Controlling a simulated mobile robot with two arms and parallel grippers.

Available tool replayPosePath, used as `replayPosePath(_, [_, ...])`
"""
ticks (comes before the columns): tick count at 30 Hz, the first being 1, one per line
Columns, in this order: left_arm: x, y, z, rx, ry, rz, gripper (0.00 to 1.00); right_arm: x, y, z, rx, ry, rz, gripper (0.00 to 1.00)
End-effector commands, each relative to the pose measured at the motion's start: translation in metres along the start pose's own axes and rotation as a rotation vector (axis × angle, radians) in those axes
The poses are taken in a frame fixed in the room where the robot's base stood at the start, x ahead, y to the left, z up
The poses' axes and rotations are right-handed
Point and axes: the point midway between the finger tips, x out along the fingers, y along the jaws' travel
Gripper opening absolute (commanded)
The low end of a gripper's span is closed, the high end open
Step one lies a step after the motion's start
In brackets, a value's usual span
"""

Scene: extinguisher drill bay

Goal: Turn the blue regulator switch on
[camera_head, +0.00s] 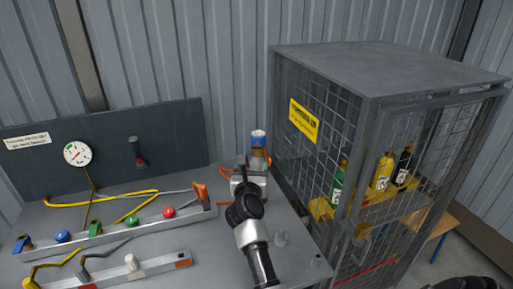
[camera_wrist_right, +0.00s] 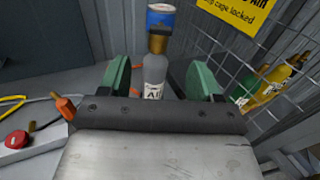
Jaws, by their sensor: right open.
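A grey bottle with an air label (camera_wrist_right: 154,75) stands upright on the grey bench, with a blue knob-like top (camera_wrist_right: 160,17) above a brown neck. In the head view the blue top (camera_head: 258,137) shows just beyond my right gripper (camera_head: 254,168), which hides most of the bottle. In the right wrist view my right gripper (camera_wrist_right: 160,82) is open, its green pads on either side of the bottle in the picture; I cannot tell if they touch it. A blue handle (camera_head: 22,243) and a blue button (camera_head: 62,236) sit on a rail at the left. My left gripper is out of view.
A wire cage (camera_head: 390,75) with a yellow sign stands close to the right and holds several bottles. A red button (camera_head: 168,212), a green block (camera_head: 95,228) and an orange handle (camera_head: 201,192) sit on the rail. A gauge (camera_head: 77,153) is on the back panel.

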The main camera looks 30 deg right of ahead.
Motion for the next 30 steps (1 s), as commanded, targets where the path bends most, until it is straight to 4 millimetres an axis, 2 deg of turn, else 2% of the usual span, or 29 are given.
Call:
replayPosePath(5, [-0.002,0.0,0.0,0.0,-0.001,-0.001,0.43,0.015,0.0,-0.001,0.027,0.019,-0.008,0.64])
replayPosePath(18, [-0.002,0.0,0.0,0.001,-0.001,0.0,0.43,0.091,-0.001,-0.003,0.022,0.016,-0.008,0.64])
replayPosePath(24, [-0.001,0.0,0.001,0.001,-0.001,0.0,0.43,0.106,-0.001,-0.004,0.021,0.016,-0.006,0.64])
replayPosePath(30, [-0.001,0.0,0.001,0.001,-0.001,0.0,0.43,0.109,-0.001,-0.003,0.022,0.016,-0.006,0.64])
